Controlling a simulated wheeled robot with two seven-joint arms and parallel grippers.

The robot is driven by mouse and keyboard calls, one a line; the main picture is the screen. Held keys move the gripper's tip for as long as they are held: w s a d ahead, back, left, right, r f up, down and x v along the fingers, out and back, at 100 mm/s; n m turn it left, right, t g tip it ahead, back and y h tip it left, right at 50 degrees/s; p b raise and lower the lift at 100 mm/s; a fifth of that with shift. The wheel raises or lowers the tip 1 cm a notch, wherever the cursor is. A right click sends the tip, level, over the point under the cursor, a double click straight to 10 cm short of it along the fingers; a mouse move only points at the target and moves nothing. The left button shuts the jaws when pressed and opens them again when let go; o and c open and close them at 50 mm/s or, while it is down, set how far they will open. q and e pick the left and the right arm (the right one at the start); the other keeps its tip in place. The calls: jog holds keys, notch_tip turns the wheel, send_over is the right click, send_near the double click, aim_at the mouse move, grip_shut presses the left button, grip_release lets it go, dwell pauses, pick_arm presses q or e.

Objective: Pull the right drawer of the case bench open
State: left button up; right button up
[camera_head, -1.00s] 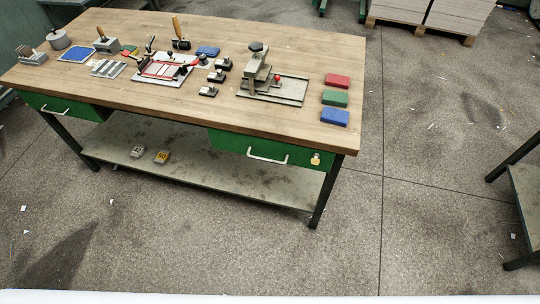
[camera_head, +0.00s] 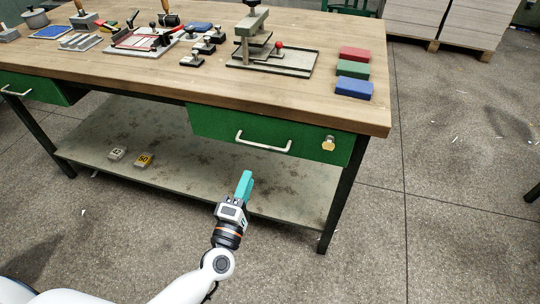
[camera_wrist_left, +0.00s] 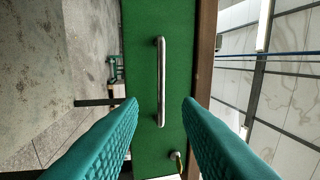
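The case bench (camera_head: 300,100) has a wooden top and two green drawers. The right drawer (camera_head: 210,121) is shut, with a pale bar handle (camera_head: 262,147) and a brass lock (camera_head: 328,143) to the right of it. My left gripper (camera_head: 245,182) has teal fingers and is below and in front of this handle, apart from it. In the left wrist view the gripper (camera_wrist_left: 160,102) is open and empty, its fingers spread either side of the handle's line. The handle (camera_wrist_left: 160,82) lies ahead between them. My right gripper is not in view.
The left drawer (camera_head: 35,88) is shut too. A lower shelf (camera_head: 200,172) holds two small numbered blocks. Stamps, a press (camera_head: 255,45) and coloured pads (camera_head: 354,88) stand on the top. The floor in front is clear.

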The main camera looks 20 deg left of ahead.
aim_at(260, 146)
pick_arm(q)
jog(key=w, duration=0.4)
jog(key=w+r, duration=0.1)
jog(key=w, duration=0.2)
jog(key=w+r, duration=0.1)
jog(key=w, duration=0.3)
jog(key=shift+w+d+r, duration=0.2)
jog(key=shift+w, duration=0.15)
grip_shut()
